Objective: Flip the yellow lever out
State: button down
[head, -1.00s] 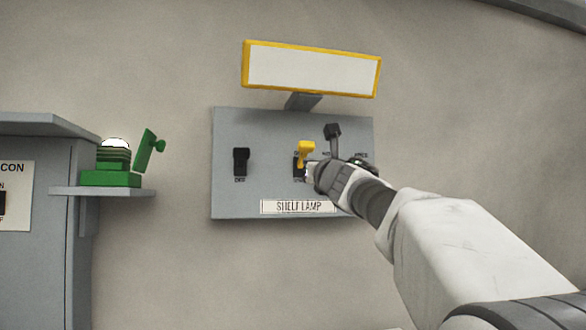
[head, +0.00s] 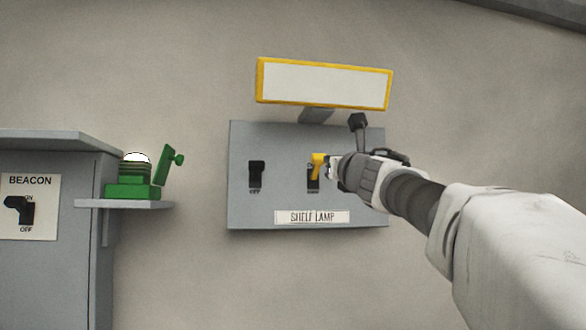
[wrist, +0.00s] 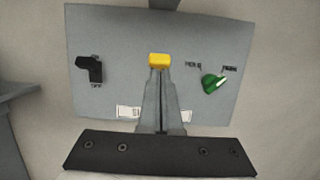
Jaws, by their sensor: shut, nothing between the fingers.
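The yellow lever (head: 317,161) is on the grey panel (head: 285,207) labelled SHELF LAMP. It leans slightly to the left in the head view, and its yellow tip (wrist: 159,61) shows in the wrist view. My gripper (head: 334,167) is at the lever's right side in the head view. In the wrist view the closed fingertips (wrist: 161,72) are right below the yellow tip in the picture. The fingers are shut with nothing between them. Whether they touch the lever I cannot tell. The lever's base is partly hidden by the fingers in the wrist view.
A black switch (head: 256,174) is left of the lever. A green knob (wrist: 214,83) is to its right, hidden by my arm in the head view. A yellow-framed lamp (head: 323,83) is above. A beacon box (head: 45,270) and green beacon (head: 133,191) stand at left.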

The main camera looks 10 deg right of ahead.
jog(key=shift+s+r+p, duration=0.5)
jog(key=shift+s+r, duration=0.35)
jog(key=shift+r, duration=0.2)
jog(key=s+d+f+m+g+h+b, duration=0.15)
jog(key=s+f+m+g, duration=0.35)
jog(key=f+m, duration=0.6)
jog(key=s+d+f+m+g+h, duration=0.1)
jog(key=s+f+m+g+h, duration=0.15)
jog(key=s+f+m, duration=0.65)
jog(key=s+a+f+m+g+y, duration=0.1)
jog(key=s+f+m, duration=0.4)
jog(key=f, duration=0.5)
jog(key=s+a+f+m+g+y+b, duration=0.1)
jog(key=s+a+f+m+g, duration=0.3)
jog(key=f, duration=0.6)
jog(key=s+a+f+m+g+y, duration=0.2)
jog(key=s+f+m, duration=0.5)
jog(key=f, duration=0.4)
jog(key=s+a+g, duration=0.1)
jog(key=a, duration=0.1)
jog(key=shift+a+b, duration=0.3)
jog(key=shift+b, duration=0.05)
